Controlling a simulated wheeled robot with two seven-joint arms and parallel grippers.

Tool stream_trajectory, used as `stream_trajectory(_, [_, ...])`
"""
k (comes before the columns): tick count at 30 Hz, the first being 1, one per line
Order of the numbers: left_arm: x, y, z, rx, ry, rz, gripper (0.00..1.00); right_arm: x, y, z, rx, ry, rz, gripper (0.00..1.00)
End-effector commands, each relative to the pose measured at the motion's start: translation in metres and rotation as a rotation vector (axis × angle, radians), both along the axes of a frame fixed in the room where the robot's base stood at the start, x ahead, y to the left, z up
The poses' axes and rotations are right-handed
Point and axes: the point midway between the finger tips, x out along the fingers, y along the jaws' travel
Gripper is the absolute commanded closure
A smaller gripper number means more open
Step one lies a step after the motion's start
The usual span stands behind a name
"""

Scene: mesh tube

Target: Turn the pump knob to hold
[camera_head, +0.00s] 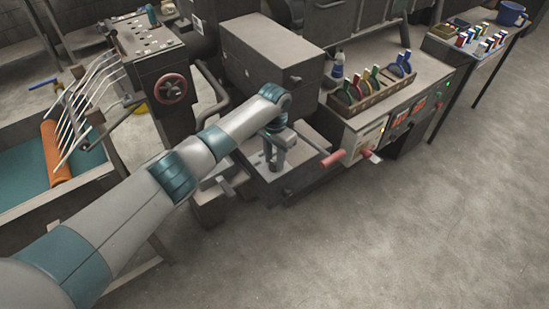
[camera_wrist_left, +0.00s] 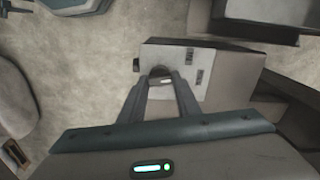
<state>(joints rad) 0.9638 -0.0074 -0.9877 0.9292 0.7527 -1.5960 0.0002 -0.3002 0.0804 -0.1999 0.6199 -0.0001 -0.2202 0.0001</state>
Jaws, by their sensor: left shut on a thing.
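My left arm reaches across the head view from the lower left. My left gripper (camera_head: 272,166) points down at a low grey machine block (camera_head: 306,181) in the middle of that view. In the left wrist view the fingers of my left gripper (camera_wrist_left: 162,80) close on a small dark, rounded knob (camera_wrist_left: 161,70). The knob sits on a pale grey box (camera_wrist_left: 225,70) with small dark labels. The knob is too small and too covered by the fingers for its pointer or setting to be read. My right gripper is not in view.
A red-handled lever (camera_head: 333,158) sticks out right of the block. A bench (camera_head: 415,80) behind holds a wooden rack (camera_head: 375,92) of coloured tools. A red handwheel (camera_head: 171,88) and an orange roller (camera_head: 55,153) stand left. The floor at right is clear.

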Motion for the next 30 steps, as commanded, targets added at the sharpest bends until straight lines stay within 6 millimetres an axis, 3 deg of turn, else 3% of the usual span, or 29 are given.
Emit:
stream_trajectory(9, [0.0014,-0.0006,0.0021,-0.001,-0.004,-0.168,0.93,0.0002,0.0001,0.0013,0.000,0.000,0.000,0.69])
stream_trajectory(25, [0.0019,-0.0005,0.0025,-0.001,-0.006,-0.205,0.93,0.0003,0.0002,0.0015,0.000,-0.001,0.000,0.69])
stream_trajectory(26, [0.0019,-0.0005,0.0025,-0.001,-0.006,-0.205,0.68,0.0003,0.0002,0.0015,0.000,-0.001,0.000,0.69])
stream_trajectory(27, [0.0019,-0.0006,0.0024,-0.001,-0.006,-0.205,0.58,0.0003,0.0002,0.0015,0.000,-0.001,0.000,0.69])
stream_trajectory(28, [0.0017,-0.0006,0.0023,-0.002,-0.005,-0.205,0.52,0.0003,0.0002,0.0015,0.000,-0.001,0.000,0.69])
stream_trajectory(30, [0.0014,-0.0005,0.0019,-0.002,-0.004,-0.204,0.52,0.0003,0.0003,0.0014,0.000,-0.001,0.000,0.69])
